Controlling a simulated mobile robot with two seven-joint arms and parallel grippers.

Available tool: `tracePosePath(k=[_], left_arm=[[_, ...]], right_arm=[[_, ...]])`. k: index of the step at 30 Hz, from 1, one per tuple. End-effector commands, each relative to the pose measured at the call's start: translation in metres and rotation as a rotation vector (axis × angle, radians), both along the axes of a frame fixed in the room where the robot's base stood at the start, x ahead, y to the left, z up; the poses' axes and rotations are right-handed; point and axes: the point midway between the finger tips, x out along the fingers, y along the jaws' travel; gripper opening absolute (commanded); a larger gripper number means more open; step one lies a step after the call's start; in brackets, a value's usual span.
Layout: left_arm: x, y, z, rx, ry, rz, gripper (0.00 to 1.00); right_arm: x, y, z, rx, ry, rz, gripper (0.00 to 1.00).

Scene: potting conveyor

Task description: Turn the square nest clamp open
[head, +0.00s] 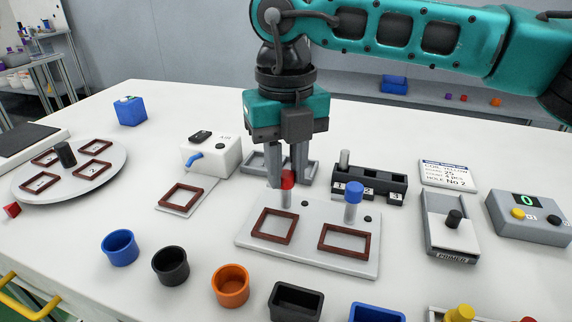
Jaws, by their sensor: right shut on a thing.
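A light grey plate (306,257) with two brown frames lies on the white table in the middle. Behind its left frame (274,225) stands a post with a red knob (288,180). Behind its right frame (344,241) stands a post with a blue knob (353,190). My right gripper (286,178) points down from above and is shut on the red knob, one finger on each side. I cannot tell from the picture which clamp belongs to the square nest or how far either is turned. My left gripper is not in view.
A black numbered block (369,184) stands close right of the gripper. A white box with a blue lever (207,154) is to its left. Blue (119,248), black (170,266) and orange (231,286) cups line the front. A round disc (110,186) is far left.

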Motion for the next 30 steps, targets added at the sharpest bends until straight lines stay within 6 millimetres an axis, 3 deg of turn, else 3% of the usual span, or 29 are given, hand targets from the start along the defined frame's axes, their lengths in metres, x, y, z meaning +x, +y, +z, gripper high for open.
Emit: tracePosePath(k=[11, 12, 19, 26, 30], left_arm=[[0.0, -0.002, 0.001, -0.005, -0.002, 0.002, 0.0], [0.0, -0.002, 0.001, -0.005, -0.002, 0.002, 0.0], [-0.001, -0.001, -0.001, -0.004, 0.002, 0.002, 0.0], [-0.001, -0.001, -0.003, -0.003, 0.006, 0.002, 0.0], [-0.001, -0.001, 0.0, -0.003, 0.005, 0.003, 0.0]], right_arm=[[0.001, 0.0, 0.002, 0.003, -0.005, -0.007, 0.0], [0.001, 0.0, 0.002, 0.003, -0.005, -0.007, 0.29], [0.001, 0.0, 0.001, 0.002, -0.002, -0.005, 0.5], [0.0, 0.0, 0.001, 0.002, -0.002, -0.004, 0.5], [0.001, 0.0, 0.012, 0.002, -0.003, -0.004, 0.5]])
